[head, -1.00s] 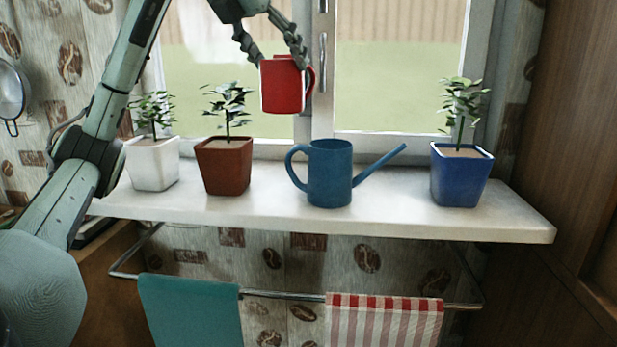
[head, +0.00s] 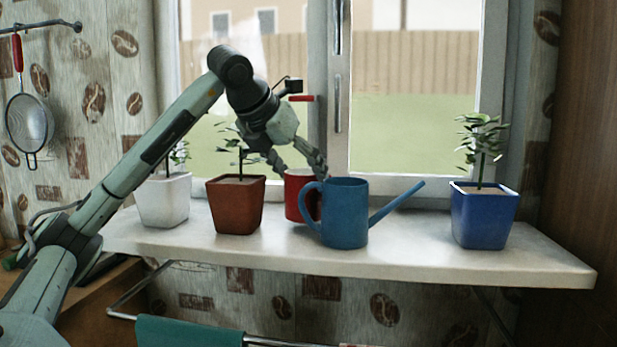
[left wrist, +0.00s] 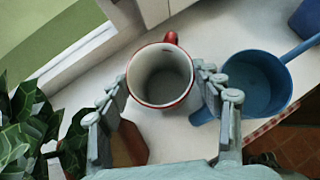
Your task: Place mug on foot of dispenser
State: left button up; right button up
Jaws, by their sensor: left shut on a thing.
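The red mug (head: 298,196) is low over the windowsill, between the brown pot and the blue watering can, which hides part of it. My left gripper (head: 302,172) reaches down from above with its fingers on either side of the mug, shut on it. In the left wrist view, the upright mug (left wrist: 160,76) shows its empty grey-white inside and red rim, between the fingers, with its handle pointing away. I cannot tell whether its base touches the sill. No dispenser shows in these frames. My right gripper is not in view.
The blue watering can (head: 345,215) stands close to the mug. A brown pot (head: 236,205) and a white pot (head: 163,202) with plants stand left, a blue pot (head: 484,218) right. The white sill (head: 420,256) is clear between can and blue pot. The window is behind.

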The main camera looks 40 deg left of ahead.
aim_at(309, 174)
pick_arm(q)
jog(key=w, duration=0.3)
jog(key=shift+w+a+r+p, duration=0.1)
jog(key=shift+a+r+p, duration=0.1)
jog(key=shift+p, duration=0.15)
jog(key=shift+f+b, duration=0.35)
jog(key=shift+f, duration=0.5)
jog(key=shift+r, duration=0.1)
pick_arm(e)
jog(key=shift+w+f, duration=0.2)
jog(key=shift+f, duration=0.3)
pick_arm(q)
jog(key=shift+f, duration=0.2)
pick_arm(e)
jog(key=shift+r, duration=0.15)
pick_arm(q)
jog(key=o, duration=1.9)
jog(key=shift+c, duration=0.2)
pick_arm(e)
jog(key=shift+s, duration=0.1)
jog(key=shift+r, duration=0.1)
